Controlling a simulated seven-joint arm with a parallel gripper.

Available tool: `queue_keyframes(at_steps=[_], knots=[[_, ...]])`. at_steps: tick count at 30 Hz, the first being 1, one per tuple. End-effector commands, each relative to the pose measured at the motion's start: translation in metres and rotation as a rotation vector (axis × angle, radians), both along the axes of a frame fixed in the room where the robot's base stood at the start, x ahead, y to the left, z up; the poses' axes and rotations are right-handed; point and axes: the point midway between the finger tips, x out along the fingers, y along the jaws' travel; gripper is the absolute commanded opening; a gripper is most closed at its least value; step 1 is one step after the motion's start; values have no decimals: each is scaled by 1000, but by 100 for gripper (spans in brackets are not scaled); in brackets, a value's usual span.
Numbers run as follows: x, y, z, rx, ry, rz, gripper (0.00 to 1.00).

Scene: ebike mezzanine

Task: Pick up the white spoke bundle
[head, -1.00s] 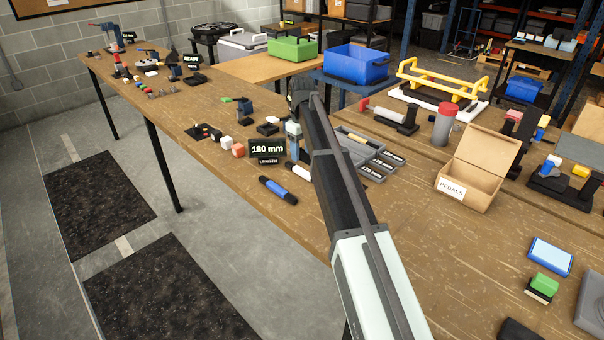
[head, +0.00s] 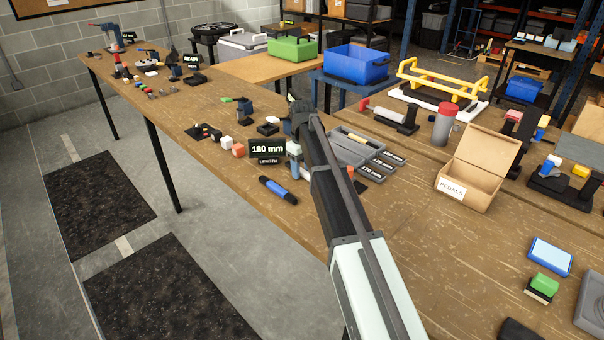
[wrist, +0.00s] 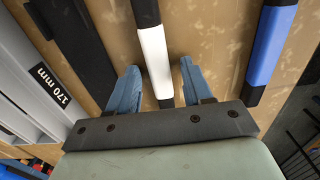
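The white spoke bundle (wrist: 153,50), a white rod with black ends, lies on the wooden bench. In the wrist view it runs between the two blue fingers of my gripper (wrist: 160,78), with a visible gap on each side. My gripper is open and not holding it. In the head view my gripper (head: 295,167) is low over the bench beside the 180 mm sign, and my arm hides much of the area. Only a small white part of the bundle (head: 306,172) shows there.
A blue bundle (wrist: 271,45) lies to the right of the white one. A grey tray with compartments (head: 350,150) and a 170 mm label (wrist: 52,85) is to the left in the wrist view. The 180 mm sign (head: 267,150) stands close by.

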Motion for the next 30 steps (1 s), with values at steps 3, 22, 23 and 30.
queue_keyframes(at_steps=[3,22,23,30], knots=[[0,0,0,0,0,0,38],[0,0,0,0,0,0,0],[0,0,0,0,0,0,0],[1,0,8,0,-1,0,0]])
